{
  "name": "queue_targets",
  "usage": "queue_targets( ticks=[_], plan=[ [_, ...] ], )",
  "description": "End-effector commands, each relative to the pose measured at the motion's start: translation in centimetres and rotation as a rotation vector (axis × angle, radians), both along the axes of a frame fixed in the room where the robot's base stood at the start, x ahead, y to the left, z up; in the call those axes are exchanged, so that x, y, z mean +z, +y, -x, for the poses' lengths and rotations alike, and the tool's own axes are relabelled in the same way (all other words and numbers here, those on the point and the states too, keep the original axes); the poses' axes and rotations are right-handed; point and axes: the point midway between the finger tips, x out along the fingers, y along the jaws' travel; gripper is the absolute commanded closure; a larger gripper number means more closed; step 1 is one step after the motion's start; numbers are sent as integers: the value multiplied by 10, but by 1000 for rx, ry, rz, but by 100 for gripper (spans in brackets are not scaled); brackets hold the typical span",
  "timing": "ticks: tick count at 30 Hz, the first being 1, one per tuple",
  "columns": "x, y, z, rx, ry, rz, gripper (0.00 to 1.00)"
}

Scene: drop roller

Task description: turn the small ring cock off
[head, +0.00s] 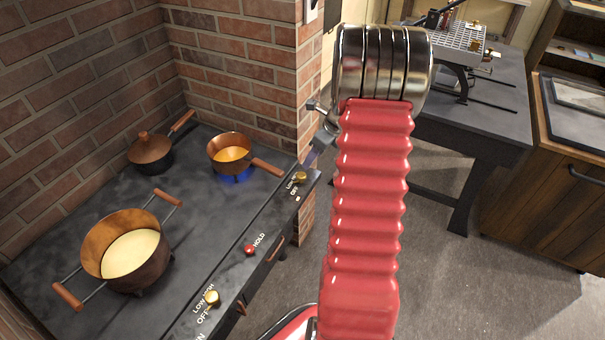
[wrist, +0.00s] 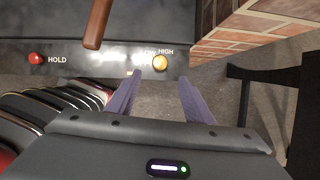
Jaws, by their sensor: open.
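The small ring cock is a brass knob (head: 300,177) on the front panel at the far right end of the stove, with LOW, HIGH and OFF lettering around it. The knob also shows in the wrist view (wrist: 160,63), ahead of and between my fingertips. My gripper (wrist: 159,82) is open and empty, its two purple fingers on either side of the knob's line, apparently just short of it. In the head view my gripper (head: 312,156) is partly hidden by my red arm. A blue flame (head: 236,177) burns under the small copper pan (head: 230,150).
A large pot (head: 127,252) of pale liquid and a lidded pan (head: 150,153) stand on the stove. A red HOLD button (head: 249,249) and a second brass knob (head: 212,298) are on the panel. A brick wall (head: 250,70) rises behind; the small pan's wooden handle (wrist: 97,22) reaches near the panel.

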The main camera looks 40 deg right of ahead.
Motion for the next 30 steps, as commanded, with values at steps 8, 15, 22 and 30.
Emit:
queue_targets(
  ticks=[8, 15, 22, 30],
  plan=[
    [-41, 5, -15, 1, 3, -2, 53],
    [-73, 8, -28, 2, 2, -1, 53],
    [-97, 10, -38, 1, 1, 0, 53],
    [-104, 11, -41, 0, 0, 1, 53]
  ],
)
